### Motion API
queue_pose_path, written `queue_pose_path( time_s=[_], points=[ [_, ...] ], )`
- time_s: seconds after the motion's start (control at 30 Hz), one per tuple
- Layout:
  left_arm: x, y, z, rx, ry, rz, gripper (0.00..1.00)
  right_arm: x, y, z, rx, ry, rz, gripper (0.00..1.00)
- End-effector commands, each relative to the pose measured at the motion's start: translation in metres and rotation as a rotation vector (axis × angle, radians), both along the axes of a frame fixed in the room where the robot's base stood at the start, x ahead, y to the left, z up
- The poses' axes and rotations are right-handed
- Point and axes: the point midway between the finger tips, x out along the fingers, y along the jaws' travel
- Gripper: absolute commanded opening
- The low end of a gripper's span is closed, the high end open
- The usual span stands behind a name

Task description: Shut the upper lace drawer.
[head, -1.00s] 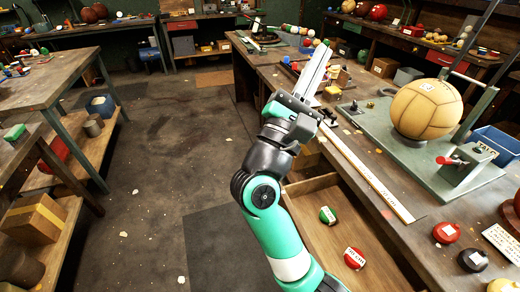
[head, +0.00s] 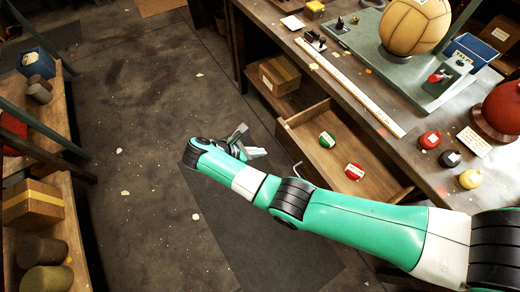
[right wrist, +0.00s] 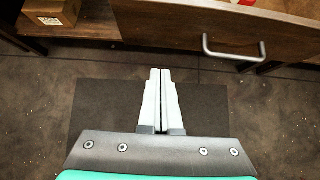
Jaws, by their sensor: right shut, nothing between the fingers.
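A wooden drawer (head: 318,160) stands pulled out of the workbench on the right, with a green round item (head: 327,140) and a red round item (head: 354,172) in it. Its metal bar handle (head: 297,172) shows on the front. In the right wrist view the drawer front (right wrist: 150,22) spans the top, with the handle (right wrist: 234,54) at upper right. My right gripper (head: 262,145) is shut and empty, in front of the drawer and apart from it. Its closed fingers (right wrist: 160,72) point toward the drawer front, left of the handle. My left gripper is out of view.
A cardboard box (head: 279,75) sits on a shelf beyond the drawer. The workbench top holds a ruler (head: 350,87), a tan ball (head: 415,27) on a stand and several round tins. Shelving with a box (head: 32,203) is at left. The floor between is clear.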

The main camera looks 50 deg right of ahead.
Motion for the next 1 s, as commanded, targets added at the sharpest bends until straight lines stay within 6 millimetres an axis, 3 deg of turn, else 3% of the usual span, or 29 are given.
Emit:
queue_pose_path(
  time_s=[0.07,0.3,0.6,1.0],
  points=[
    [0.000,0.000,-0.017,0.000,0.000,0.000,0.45,-0.006,-0.012,-0.021,-0.001,0.000,-0.003,0.00],
    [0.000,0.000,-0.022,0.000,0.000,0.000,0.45,-0.019,-0.047,-0.052,-0.002,0.001,-0.004,0.00],
    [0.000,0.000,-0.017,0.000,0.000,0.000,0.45,-0.032,-0.081,-0.049,-0.001,-0.001,0.000,0.00],
    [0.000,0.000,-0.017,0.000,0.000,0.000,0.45,-0.033,-0.083,-0.049,-0.001,0.000,0.001,0.00]
  ],
)
